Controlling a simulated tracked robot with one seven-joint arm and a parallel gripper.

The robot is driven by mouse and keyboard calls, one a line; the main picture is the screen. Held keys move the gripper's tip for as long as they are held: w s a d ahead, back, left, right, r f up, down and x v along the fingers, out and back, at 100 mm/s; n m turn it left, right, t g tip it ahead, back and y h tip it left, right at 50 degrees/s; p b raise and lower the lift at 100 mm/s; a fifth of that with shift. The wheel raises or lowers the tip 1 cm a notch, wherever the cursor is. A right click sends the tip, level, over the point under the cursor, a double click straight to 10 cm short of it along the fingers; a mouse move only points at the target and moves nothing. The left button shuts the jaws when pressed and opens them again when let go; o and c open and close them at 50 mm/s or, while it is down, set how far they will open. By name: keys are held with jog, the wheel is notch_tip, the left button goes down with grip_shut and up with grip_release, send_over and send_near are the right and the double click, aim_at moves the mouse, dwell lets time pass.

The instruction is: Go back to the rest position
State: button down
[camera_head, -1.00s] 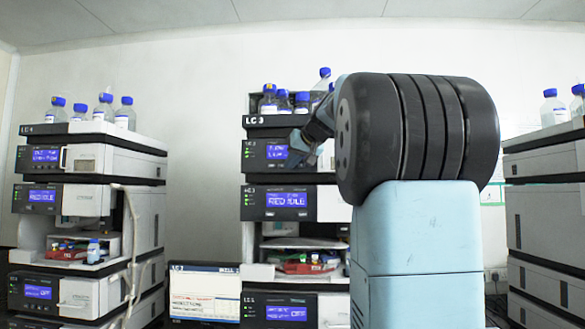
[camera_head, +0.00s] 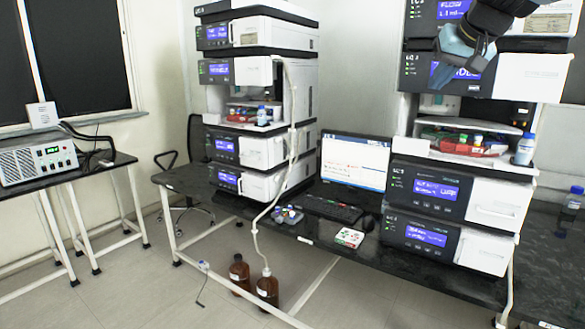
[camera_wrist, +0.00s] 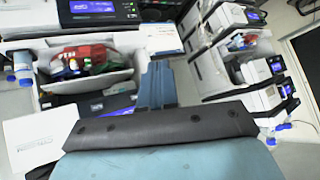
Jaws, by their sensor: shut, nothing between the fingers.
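My gripper (camera_head: 458,62) hangs at the top right of the head view, in front of the right instrument stack (camera_head: 470,190), partly covering a blue display near its top. It is pale blue below a dark wrist, and its fingers are shut with nothing between them. In the wrist view its blue-grey fingers (camera_wrist: 158,85) show at the middle, apart from the open sample compartment with red and green items behind. Most of my arm is out of the head view.
A left stack (camera_head: 260,100), a monitor (camera_head: 355,162) and a keyboard (camera_head: 328,208) stand on the dark bench. Small bottles (camera_head: 525,150) stand at the right stack. Brown bottles (camera_head: 266,288) are on the floor. A side table (camera_head: 60,185) holds a grey box.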

jog(key=s+a+f+g, duration=0.1)
jog(key=s+a+f, duration=0.2)
jog(key=s+f, duration=0.7)
jog(key=s+a+f+n+g+h, duration=0.1)
jog(key=s+a+f, duration=0.3)
jog(key=s+f, duration=0.6)
notch_tip(320, 180, down, 3)
jog(key=shift+s+a+f+g, duration=0.2)
jog(key=shift+a+g, duration=0.1)
jog(key=shift+g, duration=0.5)
dwell(5.0)
